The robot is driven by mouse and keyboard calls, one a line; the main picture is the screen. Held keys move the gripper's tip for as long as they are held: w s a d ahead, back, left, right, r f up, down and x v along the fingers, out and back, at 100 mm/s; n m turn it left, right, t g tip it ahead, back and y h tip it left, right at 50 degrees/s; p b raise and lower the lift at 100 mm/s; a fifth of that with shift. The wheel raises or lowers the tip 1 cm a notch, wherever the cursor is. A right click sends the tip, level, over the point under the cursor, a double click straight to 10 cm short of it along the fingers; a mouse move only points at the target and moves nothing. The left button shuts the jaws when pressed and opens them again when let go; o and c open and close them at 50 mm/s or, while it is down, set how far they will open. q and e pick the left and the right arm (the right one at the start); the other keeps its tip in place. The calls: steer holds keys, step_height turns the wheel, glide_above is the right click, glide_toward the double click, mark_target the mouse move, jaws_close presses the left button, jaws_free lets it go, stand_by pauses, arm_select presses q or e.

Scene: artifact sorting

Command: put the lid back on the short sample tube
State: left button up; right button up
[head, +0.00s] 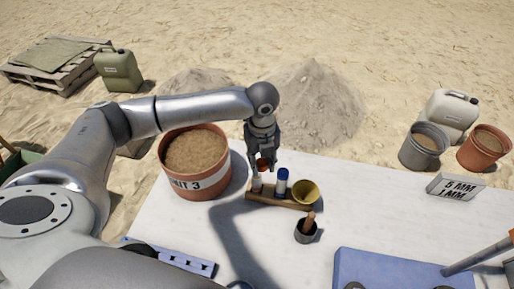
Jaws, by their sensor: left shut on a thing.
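My left gripper (262,163) points down at the left end of a small wooden rack (272,201). It is shut on a small red-brown lid (264,164). A short sample tube (257,186) stands upright in the rack just below the gripper. The fingers partly hide the lid and the tube's top, so I cannot tell whether the two touch. A second tube with a blue lid (282,181) stands beside it to the right. My right gripper is not in view.
A brass cup (306,192) sits at the rack's right end. A terracotta bucket of sand (196,185) stands close left of the rack. A small dark pot (307,233) with a handle in it stands in front. A blue mat (385,262) lies at front right. White table is clear between.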

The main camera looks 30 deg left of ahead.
arm_select(q)
step_height(320, 180, down, 7)
steer(key=w+a+m+b, duration=0.2)
steer(key=m, duration=0.7)
steer(key=shift+a, duration=0.25)
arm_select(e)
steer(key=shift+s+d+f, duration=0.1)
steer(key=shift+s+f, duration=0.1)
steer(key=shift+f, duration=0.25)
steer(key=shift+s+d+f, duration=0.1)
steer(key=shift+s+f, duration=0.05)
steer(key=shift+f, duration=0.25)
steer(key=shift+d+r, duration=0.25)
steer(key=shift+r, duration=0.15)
arm_select(q)
steer(key=shift+p, duration=0.5)
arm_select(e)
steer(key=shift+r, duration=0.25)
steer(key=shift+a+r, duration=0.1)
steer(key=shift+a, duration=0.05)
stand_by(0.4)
arm_select(q)
steer(key=shift+f, duration=0.15)
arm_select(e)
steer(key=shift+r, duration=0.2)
arm_select(q)
steer(key=shift+p, duration=0.55)
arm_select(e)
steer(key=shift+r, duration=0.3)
